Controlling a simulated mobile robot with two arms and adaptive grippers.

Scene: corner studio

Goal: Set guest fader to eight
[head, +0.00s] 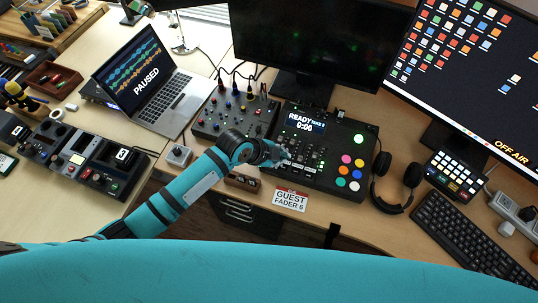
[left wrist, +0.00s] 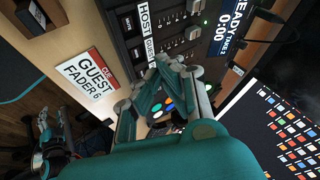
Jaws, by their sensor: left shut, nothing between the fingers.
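The black mixing console (head: 328,183) stands on the desk, its screen (head: 305,122) reading READY, TAKE 2 and 0:00. My left gripper (head: 281,152) is shut and empty over the console's fader section. In the left wrist view its closed fingertips (left wrist: 168,68) are close to the guest label (left wrist: 150,47), below the host label (left wrist: 144,18). Fader knobs (left wrist: 193,32) show beyond the fingers; I cannot tell whether they touch one, nor the guest fader's setting. A cue card (head: 290,199) reads GUEST FADER 6. A teal and grey part, possibly my right gripper (left wrist: 45,135), shows low, unclear.
A knob mixer (head: 235,115) and a laptop (head: 150,80) reading PAUSED are left of the console. Headphones (head: 397,184), a button pad (head: 455,175) and a keyboard (head: 468,235) are to the right. Monitors (head: 305,40) stand behind.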

